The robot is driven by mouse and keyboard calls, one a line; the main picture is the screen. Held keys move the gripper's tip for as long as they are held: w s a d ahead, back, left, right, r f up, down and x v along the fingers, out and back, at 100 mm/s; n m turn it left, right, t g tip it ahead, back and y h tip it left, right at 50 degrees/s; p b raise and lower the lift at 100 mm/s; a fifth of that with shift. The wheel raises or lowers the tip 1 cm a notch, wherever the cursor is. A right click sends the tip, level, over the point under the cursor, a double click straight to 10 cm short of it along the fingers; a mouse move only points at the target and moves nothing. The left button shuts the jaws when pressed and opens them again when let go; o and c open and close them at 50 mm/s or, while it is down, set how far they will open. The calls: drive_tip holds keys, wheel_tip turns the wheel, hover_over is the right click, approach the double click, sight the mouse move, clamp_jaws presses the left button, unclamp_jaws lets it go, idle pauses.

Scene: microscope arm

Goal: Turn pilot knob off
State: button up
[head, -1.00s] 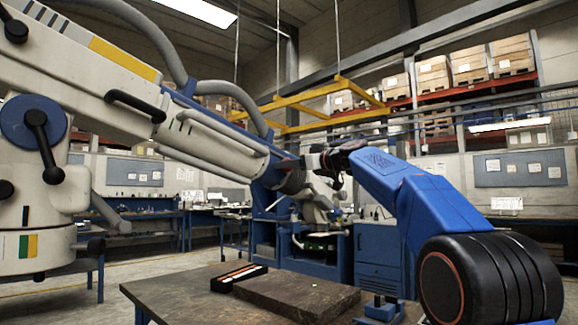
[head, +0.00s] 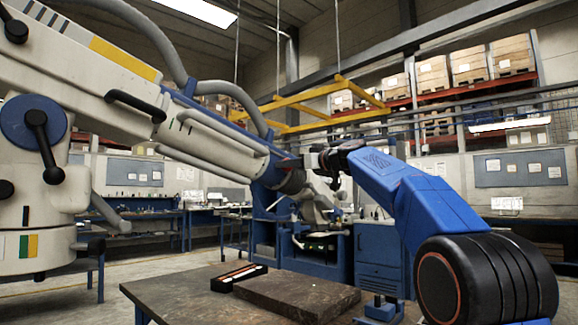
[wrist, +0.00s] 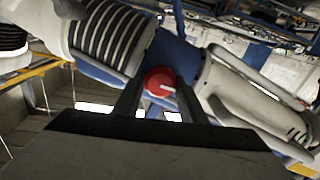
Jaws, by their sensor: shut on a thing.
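The pilot knob (wrist: 157,78) is a round red knob with a white pointer line, on a blue part of the big microscope arm (head: 213,140). In the wrist view the line points right and slightly down. My gripper (wrist: 160,88) has one dark finger on each side of the knob and is shut on it. In the head view my gripper (head: 301,160) reaches the blue joint at the end of the white arm section. The knob is small and mostly hidden there.
A dark table (head: 185,294) stands below, with a thick slab (head: 298,295) and a narrow black tray (head: 239,277) on it. White cylinders and ribbed hoses (wrist: 112,35) lie close around the knob. A yellow frame (head: 310,92) hangs behind.

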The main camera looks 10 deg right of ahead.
drive_tip(key=m, duration=0.3)
drive_tip(key=shift+m, duration=0.4)
drive_tip(key=m, duration=0.4)
drive_tip(key=shift+w+d+m, duration=0.1)
drive_tip(key=shift+m, duration=0.2)
drive_tip(key=m, duration=0.3)
drive_tip(key=shift+f+m, duration=0.1)
drive_tip(key=shift+m, duration=0.2)
drive_tip(key=shift+d+m, duration=0.1)
drive_tip(key=shift+m, duration=1.8)
drive_tip(key=o, duration=1)
drive_tip(key=shift+d, duration=0.1)
